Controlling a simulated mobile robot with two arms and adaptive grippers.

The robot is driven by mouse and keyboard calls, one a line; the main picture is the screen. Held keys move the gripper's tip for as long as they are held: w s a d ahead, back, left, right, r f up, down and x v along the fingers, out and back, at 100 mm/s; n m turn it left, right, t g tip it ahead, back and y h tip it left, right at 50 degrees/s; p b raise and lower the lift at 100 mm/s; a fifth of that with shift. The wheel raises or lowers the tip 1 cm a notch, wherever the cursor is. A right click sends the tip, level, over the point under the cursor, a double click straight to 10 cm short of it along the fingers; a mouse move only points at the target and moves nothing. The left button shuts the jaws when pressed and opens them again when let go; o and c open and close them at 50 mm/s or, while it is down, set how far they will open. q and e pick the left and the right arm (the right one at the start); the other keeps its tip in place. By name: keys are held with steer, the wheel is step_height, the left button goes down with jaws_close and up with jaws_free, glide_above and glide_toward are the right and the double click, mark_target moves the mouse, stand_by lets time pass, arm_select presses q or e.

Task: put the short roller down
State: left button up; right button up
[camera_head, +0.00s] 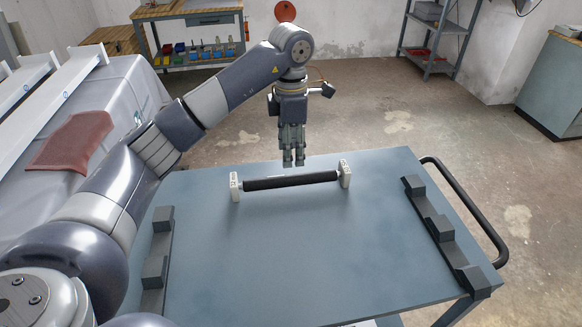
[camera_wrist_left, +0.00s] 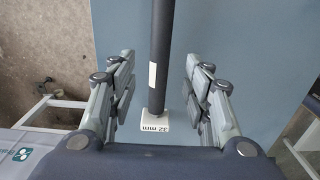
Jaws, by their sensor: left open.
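The short roller (camera_head: 290,182) is a dark bar with a white block at each end. It lies across the far part of the blue-grey cart top (camera_head: 300,250), its end blocks appearing to rest on the surface. My left gripper (camera_head: 293,160) points down just above and behind the roller's middle. In the left wrist view my left gripper (camera_wrist_left: 160,78) is open, with one finger on each side of the roller (camera_wrist_left: 159,50) and gaps to both. A white end block (camera_wrist_left: 154,122) marked 32 mm shows there. My right gripper is not in view.
Dark notched racks stand along the cart's left side (camera_head: 157,262) and right side (camera_head: 443,235). A black handle (camera_head: 475,205) is on the right edge. A covered table with a red cloth (camera_head: 75,140) stands at left. The cart's middle is clear.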

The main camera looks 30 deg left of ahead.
arm_select(q)
steer(key=shift+r, duration=1.65)
